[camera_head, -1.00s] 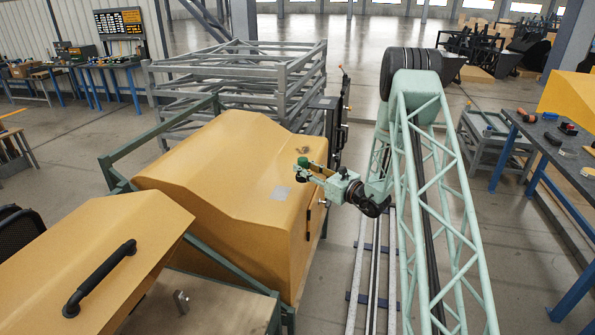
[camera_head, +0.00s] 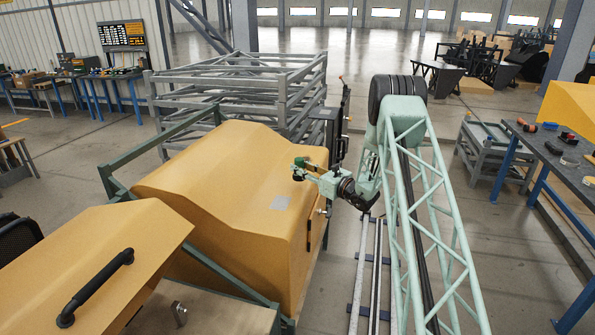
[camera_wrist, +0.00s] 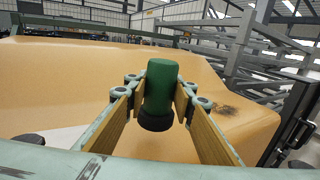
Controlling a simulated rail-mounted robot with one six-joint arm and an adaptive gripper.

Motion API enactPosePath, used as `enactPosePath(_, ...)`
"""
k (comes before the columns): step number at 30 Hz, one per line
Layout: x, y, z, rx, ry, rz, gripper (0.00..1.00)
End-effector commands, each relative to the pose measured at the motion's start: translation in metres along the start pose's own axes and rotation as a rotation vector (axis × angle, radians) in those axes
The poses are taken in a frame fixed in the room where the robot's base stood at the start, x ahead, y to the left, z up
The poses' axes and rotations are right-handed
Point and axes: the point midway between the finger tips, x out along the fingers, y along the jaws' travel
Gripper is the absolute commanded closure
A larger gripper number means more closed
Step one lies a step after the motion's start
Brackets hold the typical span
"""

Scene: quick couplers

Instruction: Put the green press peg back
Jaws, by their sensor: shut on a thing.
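The green press peg (camera_wrist: 161,88) has a green top and a dark lower end. It is held upright between the fingertips in the wrist view. My gripper (camera_wrist: 158,100) is shut on it, with the two tan finger pads on either side. In the head view my gripper (camera_head: 303,168) is small, above the right edge of the large yellow cover, and a bit of green shows at its tip. The peg's lower tip and any seat for it cannot be made out.
The yellow cover (camera_head: 225,190) lies below and left of my gripper, with a grey patch and a dark smudge. Grey stacked frames (camera_head: 240,90) stand behind it. A dark upright post (camera_head: 338,125) stands close behind my gripper. A second yellow cover with a black handle (camera_head: 95,285) is front left.

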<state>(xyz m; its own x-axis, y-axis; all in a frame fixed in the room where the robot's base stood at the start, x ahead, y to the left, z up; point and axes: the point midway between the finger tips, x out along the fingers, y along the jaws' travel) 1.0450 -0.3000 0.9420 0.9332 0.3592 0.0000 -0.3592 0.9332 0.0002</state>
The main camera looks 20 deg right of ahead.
Motion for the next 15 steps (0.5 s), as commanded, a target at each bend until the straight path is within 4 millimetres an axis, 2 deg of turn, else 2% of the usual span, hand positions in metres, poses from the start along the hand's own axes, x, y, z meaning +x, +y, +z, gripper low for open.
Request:
enactPosePath(7,0.025,-0.018,-0.002,-0.002,-0.002,0.001,0.9)
enactPosePath(15,0.03,-0.022,-0.003,0.0,0.0,0.0,0.9)
